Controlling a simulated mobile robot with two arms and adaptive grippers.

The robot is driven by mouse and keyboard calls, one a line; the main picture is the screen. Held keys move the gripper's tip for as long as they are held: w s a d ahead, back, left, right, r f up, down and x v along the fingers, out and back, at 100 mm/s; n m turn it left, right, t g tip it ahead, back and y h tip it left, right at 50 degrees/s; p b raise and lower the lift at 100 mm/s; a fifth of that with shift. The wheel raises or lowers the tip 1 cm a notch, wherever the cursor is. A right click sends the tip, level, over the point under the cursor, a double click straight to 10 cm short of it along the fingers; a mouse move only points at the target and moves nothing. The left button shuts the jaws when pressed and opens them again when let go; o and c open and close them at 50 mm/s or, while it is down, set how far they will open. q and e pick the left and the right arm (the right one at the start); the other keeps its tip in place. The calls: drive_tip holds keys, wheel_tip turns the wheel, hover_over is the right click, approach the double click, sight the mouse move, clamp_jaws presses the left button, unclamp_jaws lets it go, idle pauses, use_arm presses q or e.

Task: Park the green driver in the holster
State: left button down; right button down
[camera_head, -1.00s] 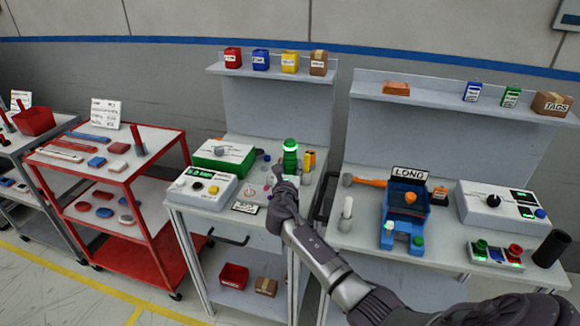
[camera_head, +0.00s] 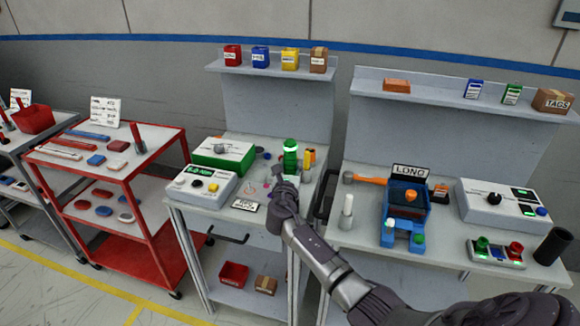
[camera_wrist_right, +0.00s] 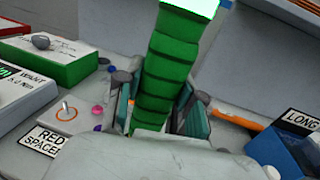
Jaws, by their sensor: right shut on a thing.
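The green driver (camera_head: 290,155) stands roughly upright over the middle workbench, with a bright green glowing top. In the right wrist view the driver (camera_wrist_right: 166,72) fills the middle, its ribbed body between the two fingers. My right gripper (camera_head: 288,180) is shut on it; the fingers (camera_wrist_right: 158,108) sit on both sides of its lower part. The driver's lower end is hidden by the gripper, so I cannot tell whether it touches the bench. A dark upright tube (camera_head: 552,246) stands at the right end of the right bench; I cannot tell if it is the holster. My left gripper is out of view.
A yellow and orange item (camera_head: 308,158) stands close behind the driver. On the right bench are an orange-handled tool (camera_head: 369,180) and a blue fixture (camera_head: 405,212).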

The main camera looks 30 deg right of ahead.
drive_tip(key=c, duration=0.6)
unclamp_jaws()
drive_tip(key=shift+r, duration=0.1)
drive_tip(key=shift+c, duration=0.2)
drive_tip(key=shift+s+f, duration=0.1)
drive_tip(key=shift+f, duration=0.1)
drive_tip(key=v, duration=1.2)
drive_tip(key=s+a+f+m+g+y, duration=0.2)
drive_tip(key=s+f+m, duration=0.15)
drive_tip(key=f, duration=0.85)
drive_tip(key=s+a+f+m+g+y+b, duration=0.1)
drive_tip(key=s+f+m+g+y, duration=0.3)
drive_tip(key=f, duration=0.8)
drive_tip(key=s+a+f+m+y, duration=0.15)
drive_tip(key=s+f, duration=0.35)
drive_tip(key=f, duration=0.8)
drive_tip(key=s+a+f+m+g+y+b, duration=0.15)
drive_tip(key=s+f+m, duration=0.25)
drive_tip(key=s+f, duration=0.5)
drive_tip(key=s+a+f+m+g+y, duration=0.1)
drive_tip(key=s+a+f+m+g, duration=0.25)
drive_tip(key=s+f, duration=0.55)
drive_tip(key=s+a+f+m+g, duration=0.1)
drive_tip(key=s+m, duration=0.3)
drive_tip(key=s, duration=0.6)
drive_tip(key=s+a+f+m+y, duration=0.1)
drive_tip(key=s+m, duration=0.4)
drive_tip(key=s, duration=0.6)
drive_tip(key=shift+f+g, duration=0.4)
drive_tip(key=shift+f, duration=0.4)
